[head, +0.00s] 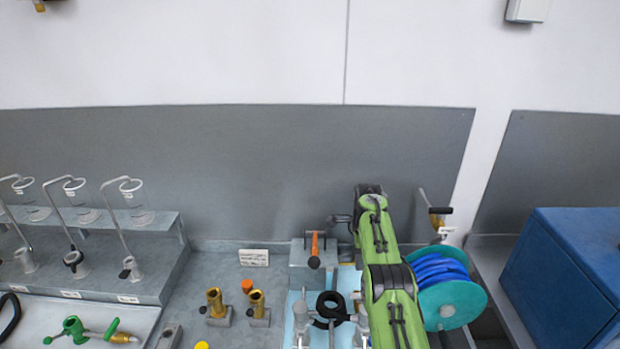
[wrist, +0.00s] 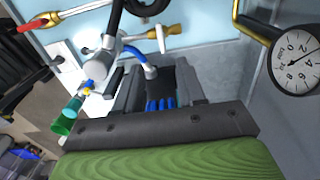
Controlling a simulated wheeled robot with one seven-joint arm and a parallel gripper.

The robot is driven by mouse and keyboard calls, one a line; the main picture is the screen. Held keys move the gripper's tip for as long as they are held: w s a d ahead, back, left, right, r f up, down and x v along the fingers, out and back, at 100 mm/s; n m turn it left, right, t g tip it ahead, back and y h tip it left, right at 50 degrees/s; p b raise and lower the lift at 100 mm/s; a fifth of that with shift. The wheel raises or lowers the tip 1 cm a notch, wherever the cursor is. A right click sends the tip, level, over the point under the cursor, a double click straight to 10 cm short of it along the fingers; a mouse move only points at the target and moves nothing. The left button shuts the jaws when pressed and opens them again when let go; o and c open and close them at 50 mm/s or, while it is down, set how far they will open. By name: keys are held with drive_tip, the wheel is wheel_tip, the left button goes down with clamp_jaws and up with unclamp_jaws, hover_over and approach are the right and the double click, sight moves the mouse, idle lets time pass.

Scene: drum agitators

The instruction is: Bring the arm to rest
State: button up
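My green arm (head: 377,235) extends over the bench right of centre in the head view. My gripper is hidden in that view. In the wrist view my gripper (wrist: 158,85) shows two grey fingers set apart beyond a dark plate. Dark and blue parts show between them; I cannot tell what these belong to, and I see nothing clearly held. A silver fitting with a blue end (wrist: 140,62) lies just beyond the fingers, and I cannot tell whether they touch it.
A hose reel (head: 447,300) stands close right of my arm, with a blue cabinet (head: 572,265) farther right. Brass fittings (head: 216,303) stand left of the arm, and a stepped rack (head: 100,262) holds drum agitators. A pressure gauge (wrist: 297,62) is at right in the wrist view.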

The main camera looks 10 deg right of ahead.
wheel_tip(320, 180, up, 12)
drive_tip(key=s+a+r+n+t+b, duration=0.1)
drive_tip(key=s+a+n+b, duration=0.15)
drive_tip(key=n, duration=0.25)
drive_tip(key=s+a+r+n+t+b, duration=0.2)
drive_tip(key=s+a+r+n, duration=0.25)
drive_tip(key=s+r, duration=0.5)
drive_tip(key=s+a+f+n+t+b, duration=0.15)
drive_tip(key=s+n, duration=0.45)
drive_tip(key=s, duration=1.2)
drive_tip(key=s+a+f+n+t+b, duration=0.1)
drive_tip(key=s+f+n, duration=0.4)
drive_tip(key=s, duration=0.6)
wheel_tip(320, 180, down, 2)
drive_tip(key=shift+a+f, duration=0.1)
drive_tip(key=shift+a, duration=0.45)
drive_tip(key=shift+o, duration=0.2)
